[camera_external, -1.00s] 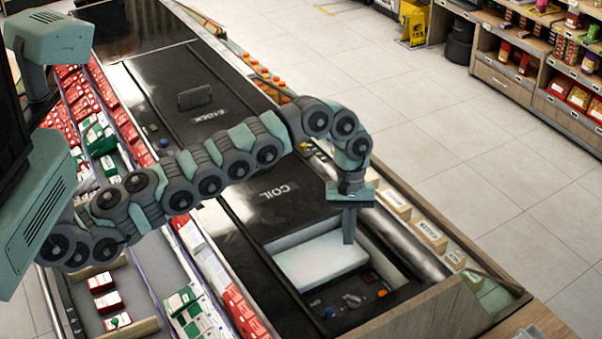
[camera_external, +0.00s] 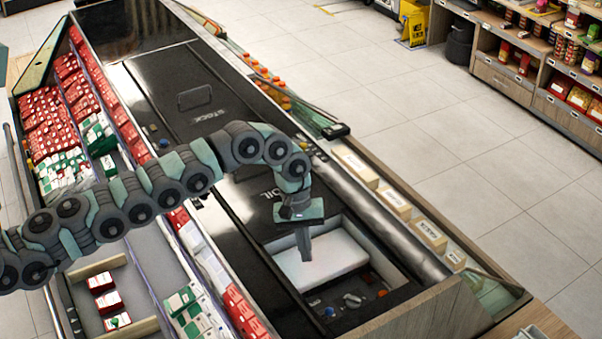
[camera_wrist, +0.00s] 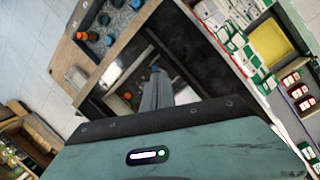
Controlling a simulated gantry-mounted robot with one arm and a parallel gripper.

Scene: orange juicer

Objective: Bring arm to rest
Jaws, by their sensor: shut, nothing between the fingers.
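My gripper (camera_external: 304,245) points down at the end of my arm, above the left part of the open compartment in the black counter (camera_external: 250,200). Its fingers are together with nothing between them. In the wrist view the shut fingers (camera_wrist: 156,72) point toward the same compartment. A white block-like surface (camera_external: 330,258) lies in the compartment, just behind and beside the fingers. I cannot tell how high the fingertips are above it.
Red and green-white boxes (camera_external: 60,120) fill the racks on the left. Labelled cream boxes (camera_external: 430,236) line the right edge. Small bottles (camera_wrist: 118,28) stand in a tray in the wrist view. The floor (camera_external: 480,160) beyond the counter is clear.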

